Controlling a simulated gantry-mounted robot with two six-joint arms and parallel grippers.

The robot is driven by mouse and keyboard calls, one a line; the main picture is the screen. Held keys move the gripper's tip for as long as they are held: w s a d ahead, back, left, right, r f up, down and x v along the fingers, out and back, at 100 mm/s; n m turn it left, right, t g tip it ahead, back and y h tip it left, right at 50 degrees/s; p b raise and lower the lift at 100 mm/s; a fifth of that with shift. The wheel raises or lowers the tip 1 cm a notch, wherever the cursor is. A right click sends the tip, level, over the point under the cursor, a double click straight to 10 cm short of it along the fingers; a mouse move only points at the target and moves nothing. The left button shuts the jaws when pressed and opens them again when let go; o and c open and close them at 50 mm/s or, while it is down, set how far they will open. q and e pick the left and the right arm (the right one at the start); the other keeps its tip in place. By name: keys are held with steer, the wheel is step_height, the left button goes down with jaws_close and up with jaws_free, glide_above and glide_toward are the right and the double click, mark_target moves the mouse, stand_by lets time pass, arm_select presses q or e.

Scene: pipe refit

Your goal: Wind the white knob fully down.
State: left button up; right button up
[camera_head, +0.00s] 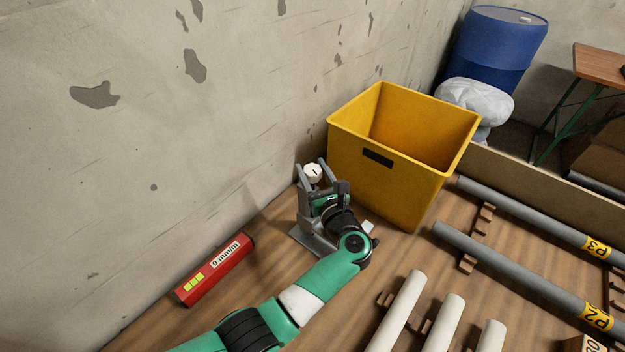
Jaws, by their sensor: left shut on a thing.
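The white knob (313,173) shows between the fingers of my left gripper (313,170), near the wall and left of the yellow bin. A dark mark shows on its top. My left gripper is shut on the knob. The knob sits above a grey metal plate (308,240) on the wooden surface. The gripper and wrist hide the knob's lower part and whatever it is mounted on. My right gripper is not in view.
A yellow bin (441,182) stands close to the right of my left gripper. A red level (214,269) lies by the wall. White pipes (397,312) and grey pipes (512,275) lie at the right. The concrete wall (150,120) is close behind.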

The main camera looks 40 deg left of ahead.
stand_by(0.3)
arm_select(q)
steer(key=o, duration=1.4)
steer(key=shift+c, duration=0.2)
steer(key=p+v, duration=0.3)
steer(key=v, duration=0.8)
steer(key=shift+d, duration=0.3)
